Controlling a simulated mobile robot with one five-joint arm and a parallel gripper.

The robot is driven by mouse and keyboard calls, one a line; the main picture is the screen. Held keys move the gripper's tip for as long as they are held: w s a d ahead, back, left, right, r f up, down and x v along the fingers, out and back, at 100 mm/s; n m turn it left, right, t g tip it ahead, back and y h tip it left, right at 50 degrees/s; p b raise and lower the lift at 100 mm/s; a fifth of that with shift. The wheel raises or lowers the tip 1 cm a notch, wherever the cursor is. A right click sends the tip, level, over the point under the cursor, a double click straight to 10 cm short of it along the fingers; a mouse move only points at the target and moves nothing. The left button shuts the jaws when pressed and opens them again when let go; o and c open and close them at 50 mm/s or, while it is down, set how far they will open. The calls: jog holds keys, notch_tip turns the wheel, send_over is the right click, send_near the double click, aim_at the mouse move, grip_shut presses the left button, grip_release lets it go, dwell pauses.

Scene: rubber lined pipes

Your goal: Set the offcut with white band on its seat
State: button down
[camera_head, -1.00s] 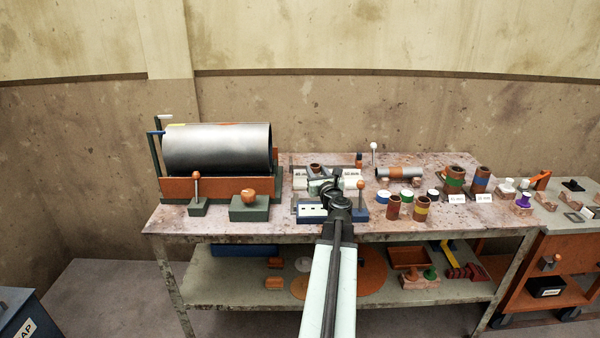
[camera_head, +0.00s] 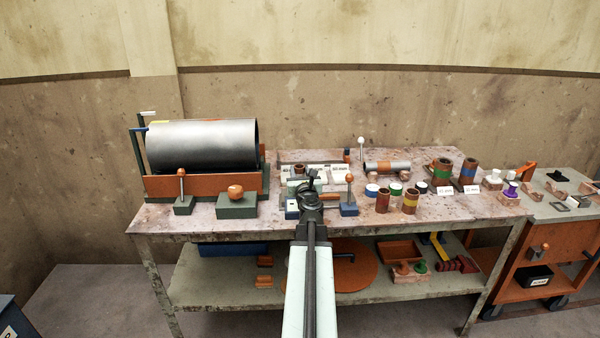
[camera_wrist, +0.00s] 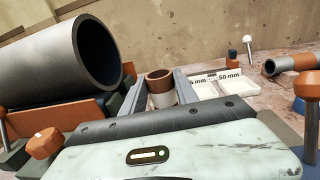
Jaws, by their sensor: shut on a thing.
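The offcut with white band (camera_wrist: 159,86) is a short brown tube, upright, with a white band low on it. My gripper (camera_wrist: 160,92) is shut on it, one grey finger on each side. In the head view the offcut (camera_head: 299,169) shows just beyond my gripper, in front of the white labelled plates (camera_head: 318,171) at the middle of the bench. Its lower edge is hidden behind my wrist, so I cannot tell whether it touches anything. I cannot make out which spot is its seat.
A large grey pipe (camera_head: 202,145) lies in an orange cradle on the left. Tubes with green (camera_head: 441,172) and blue (camera_head: 468,172) bands stand at the right. Two brown tubes and several small lidded pots stand in front of them. A ball-topped lever (camera_head: 349,187) is close right of my gripper.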

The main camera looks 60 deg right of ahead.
jog(key=shift+f+b, duration=2.3)
jog(key=shift+f, duration=0.35)
jog(key=shift+f+b, duration=0.35)
jog(key=shift+b, duration=0.05)
jog(key=c, duration=0.9)
grip_release()
jog(key=shift+s, duration=0.1)
jog(key=shift+o, duration=0.2)
